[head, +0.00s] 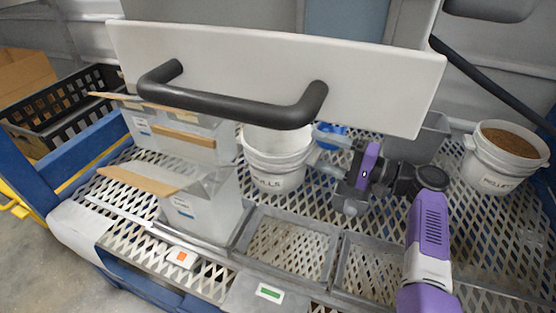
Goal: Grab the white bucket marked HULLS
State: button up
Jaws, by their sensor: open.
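A white bucket (272,172) stands on the mesh deck near the middle. The end of its dark lettering reads "LLS"; the start is hard to read. The panel and its black handle hide part of its top. My gripper (326,154) is just right of this bucket, fingers pointing left at its upper side. The fingers are open with nothing seen held; I cannot tell whether they touch the bucket. A second white bucket (493,174), full of brown grains, stands at the far right; its label is too small to read surely.
A pale panel with a black bar handle (235,108) overhangs the deck. Grey boxes with cardboard flaps (205,208) stand left of the bucket. Shallow mesh trays (290,245) lie in front. A grey bin (432,130) and a blue item (330,130) are behind my gripper.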

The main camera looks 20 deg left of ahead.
grip_shut()
dwell(0.3)
